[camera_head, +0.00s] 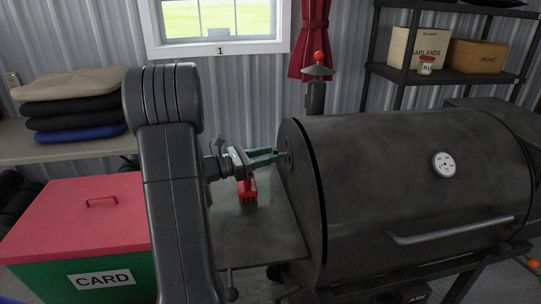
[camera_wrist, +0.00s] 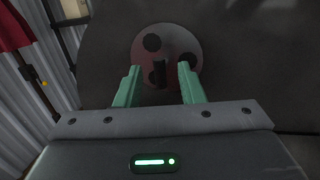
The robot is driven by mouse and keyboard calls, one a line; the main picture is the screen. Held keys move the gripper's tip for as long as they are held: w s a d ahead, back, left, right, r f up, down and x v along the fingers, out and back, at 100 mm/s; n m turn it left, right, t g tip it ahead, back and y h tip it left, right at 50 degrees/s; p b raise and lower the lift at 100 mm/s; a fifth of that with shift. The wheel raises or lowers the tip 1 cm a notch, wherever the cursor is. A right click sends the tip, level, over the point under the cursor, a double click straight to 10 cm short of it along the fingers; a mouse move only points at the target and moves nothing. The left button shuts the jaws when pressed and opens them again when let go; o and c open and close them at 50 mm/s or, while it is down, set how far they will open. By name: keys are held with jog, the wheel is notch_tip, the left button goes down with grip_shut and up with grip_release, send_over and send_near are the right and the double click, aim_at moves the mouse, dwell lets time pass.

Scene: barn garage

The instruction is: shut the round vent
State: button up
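The round vent (camera_wrist: 172,42) is a reddish-grey disc on the dark left end wall of the barrel grill (camera_head: 390,185). Dark round holes show in the disc, so it looks at least partly open. A dark upright tab (camera_wrist: 159,72) stands out from the disc. My gripper (camera_wrist: 158,82) is open, with one green finger on each side of the tab and a gap visible on both sides. In the head view, my gripper (camera_head: 281,155) points right at the end wall, its fingertips at or close to the vent (camera_head: 287,161), which is partly hidden by the fingers.
A chimney (camera_head: 316,95) with a red knob rises behind. A red-lidded box marked CARD (camera_head: 85,215) and a bench with folded cloths (camera_head: 70,100) are at left.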

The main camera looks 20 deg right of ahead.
jog(key=a, duration=1.2)
jog(key=shift+w+f, duration=0.25)
jog(key=d, duration=1.3)
jog(key=shift+s+d+r, duration=0.3)
jog(key=shift+r, duration=0.05)
jog(key=shift+f, duration=0.15)
